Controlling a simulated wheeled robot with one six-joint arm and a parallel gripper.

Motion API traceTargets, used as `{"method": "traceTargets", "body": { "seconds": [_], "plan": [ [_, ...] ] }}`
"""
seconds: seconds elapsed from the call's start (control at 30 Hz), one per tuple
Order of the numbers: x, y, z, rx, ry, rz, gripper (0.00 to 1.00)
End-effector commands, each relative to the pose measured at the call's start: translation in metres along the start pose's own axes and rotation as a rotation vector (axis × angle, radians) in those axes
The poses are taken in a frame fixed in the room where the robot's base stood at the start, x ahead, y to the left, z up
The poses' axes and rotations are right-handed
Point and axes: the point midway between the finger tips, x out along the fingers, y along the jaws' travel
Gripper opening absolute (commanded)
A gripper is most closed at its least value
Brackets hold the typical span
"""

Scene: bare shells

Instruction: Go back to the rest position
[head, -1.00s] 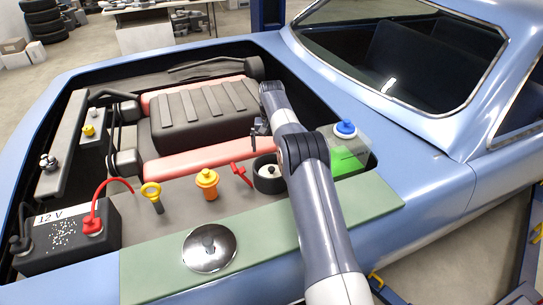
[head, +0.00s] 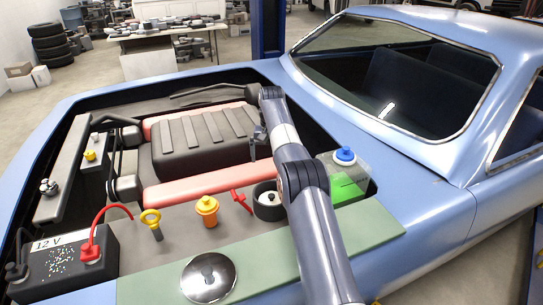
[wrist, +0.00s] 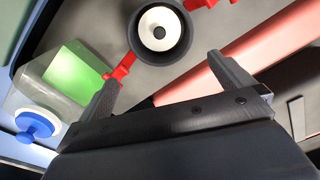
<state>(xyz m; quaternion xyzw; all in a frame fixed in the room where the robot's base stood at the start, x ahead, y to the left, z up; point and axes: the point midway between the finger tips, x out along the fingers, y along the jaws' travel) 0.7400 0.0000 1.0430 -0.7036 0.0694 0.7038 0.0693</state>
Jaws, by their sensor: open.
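My gripper (head: 257,143) hangs over the open engine bay in the head view, near the red bar and the black ring-shaped cup (head: 268,203). In the wrist view my gripper (wrist: 165,82) has its two grey fingers spread apart with nothing between them. The black cup with a white inside (wrist: 158,32) lies beyond the fingers there. A red bar (wrist: 240,65) runs behind the right finger. The fingers look clear of these parts, but their exact height is hard to tell. My arm hides part of the bay in the head view.
Beside my arm stands a reservoir with a blue cap (head: 345,156) and green fluid. A yellow cap (head: 207,205), a yellow-ringed dipstick (head: 151,218), a 12 V battery (head: 65,262) and a metal disc (head: 208,278) are to the left. The windshield (head: 400,80) rises at the right.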

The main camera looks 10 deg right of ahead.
Motion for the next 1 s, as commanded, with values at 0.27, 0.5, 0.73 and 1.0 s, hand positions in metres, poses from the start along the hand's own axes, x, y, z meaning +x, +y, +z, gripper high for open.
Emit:
{"method": "traceTargets", "body": {
  "seconds": [0.27, 0.5, 0.73, 1.0],
  "plan": [
    [0.0, 0.0, 0.0, 0.0, 0.0, 0.0, 1.0],
    [0.018, 0.0, 0.0, 0.0, -0.001, 0.0, 1.0],
    [0.06, 0.0, 0.001, 0.0, -0.003, 0.001, 1.0],
    [0.108, 0.0, 0.001, 0.0, -0.003, 0.001, 1.0]
  ]
}}
